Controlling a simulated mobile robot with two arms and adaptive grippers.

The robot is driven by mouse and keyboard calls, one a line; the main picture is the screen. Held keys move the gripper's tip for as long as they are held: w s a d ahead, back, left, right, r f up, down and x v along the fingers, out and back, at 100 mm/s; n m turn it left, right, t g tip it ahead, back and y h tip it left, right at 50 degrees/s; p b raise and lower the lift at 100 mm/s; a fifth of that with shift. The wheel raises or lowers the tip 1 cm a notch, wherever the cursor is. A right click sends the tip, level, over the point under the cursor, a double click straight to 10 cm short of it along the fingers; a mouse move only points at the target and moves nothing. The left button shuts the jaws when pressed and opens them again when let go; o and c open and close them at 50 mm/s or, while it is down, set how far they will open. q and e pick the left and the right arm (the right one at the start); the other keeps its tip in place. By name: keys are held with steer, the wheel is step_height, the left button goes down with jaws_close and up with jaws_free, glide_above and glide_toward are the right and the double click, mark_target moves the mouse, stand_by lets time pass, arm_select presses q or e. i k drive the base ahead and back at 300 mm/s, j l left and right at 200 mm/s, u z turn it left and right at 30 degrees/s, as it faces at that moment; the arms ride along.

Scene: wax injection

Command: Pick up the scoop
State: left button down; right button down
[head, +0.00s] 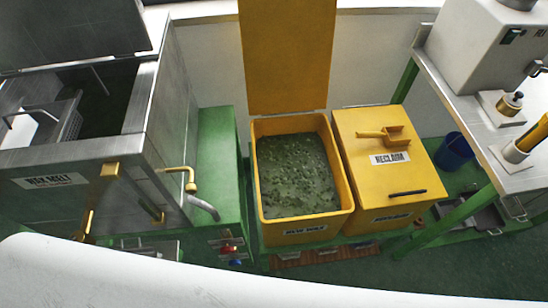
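The yellow scoop (385,136) lies on top of the closed yellow bin lid marked "RECLAIM" (408,176), near the lid's back half. Its handle points left and its square bowl is at the right. Nothing touches it except the lid. Neither of my grippers shows in the head view.
An open yellow bin (346,203) of green wax pieces stands left of the reclaim bin, its lid (288,55) raised. A steel wax melt tank (145,100) with brass taps is at the left. A metal-topped bench (470,125) with a machine (490,48) and a blue bucket (454,152) below are at the right.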

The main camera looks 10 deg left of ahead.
mark_target(392, 136)
steer(key=k+j+u, duration=0.15)
steer(key=j+u, duration=0.2)
steer(key=k+j+u, duration=0.15)
steer(key=j+u, duration=0.5)
steer(key=k+l+z, duration=0.15)
steer(key=z, duration=0.25)
steer(key=k+l+z, duration=0.1)
steer(key=l+z, duration=0.25)
steer(key=k+l+z, duration=0.1)
steer(key=l+z, duration=0.15)
steer(key=z, duration=0.15)
steer(key=l+z, duration=0.35)
steer(key=i+j+u, duration=0.15)
steer(key=u, duration=0.25)
steer(key=i+j+u, duration=0.15)
steer(key=u, duration=0.3)
steer(key=i, duration=0.05)
